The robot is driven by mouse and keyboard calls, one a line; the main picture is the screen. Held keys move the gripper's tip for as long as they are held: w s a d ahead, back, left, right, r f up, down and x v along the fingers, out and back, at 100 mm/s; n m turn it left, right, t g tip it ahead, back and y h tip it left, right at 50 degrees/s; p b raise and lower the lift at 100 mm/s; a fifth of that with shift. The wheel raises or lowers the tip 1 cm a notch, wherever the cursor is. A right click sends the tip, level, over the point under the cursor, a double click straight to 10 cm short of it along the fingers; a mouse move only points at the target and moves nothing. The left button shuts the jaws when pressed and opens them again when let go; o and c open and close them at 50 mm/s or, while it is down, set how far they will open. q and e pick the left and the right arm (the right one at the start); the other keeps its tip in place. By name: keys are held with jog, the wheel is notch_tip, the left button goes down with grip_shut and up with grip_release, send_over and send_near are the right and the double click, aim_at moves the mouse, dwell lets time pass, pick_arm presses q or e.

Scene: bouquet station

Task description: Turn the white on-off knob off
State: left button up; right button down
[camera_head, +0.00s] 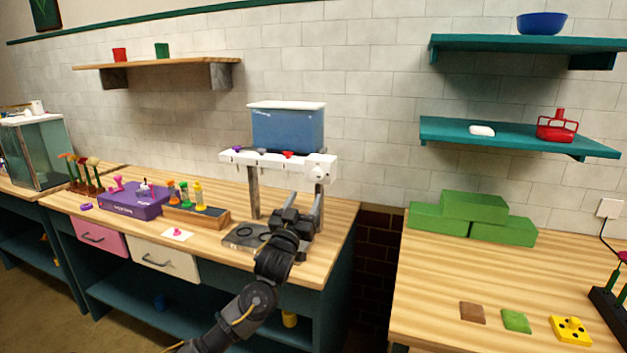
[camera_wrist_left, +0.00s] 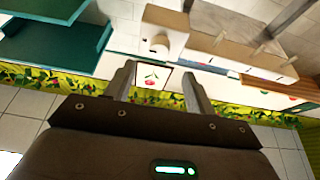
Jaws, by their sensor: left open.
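The white on-off knob (camera_head: 319,172) is on the white box at the right end of the white rail, under the blue tank (camera_head: 288,130). In the left wrist view the knob (camera_wrist_left: 158,44) shows on the box's face, ahead of my fingers and above the gap between them. My left gripper (camera_head: 307,199) is open and empty, below the knob and apart from it. The open fingers (camera_wrist_left: 159,72) also show in the left wrist view. The knob's exact turn angle is too small to tell. My right gripper is not in view.
A purple box (camera_head: 135,203) and a wooden block with colored bottles (camera_head: 196,217) stand left on the bench. A dark plate (camera_head: 247,236) lies under the rail. Green blocks (camera_head: 472,206) stand on the right bench, past a gap. The bench's front edge is near my arm.

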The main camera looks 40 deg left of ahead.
aim_at(315, 177)
pick_arm(q)
jog(key=p+x, duration=0.2)
jog(key=x, duration=0.6)
jog(key=shift+w, duration=0.15)
jog(key=c, duration=1)
jog(key=shift+o, duration=0.2)
jog(key=shift+f, duration=0.1)
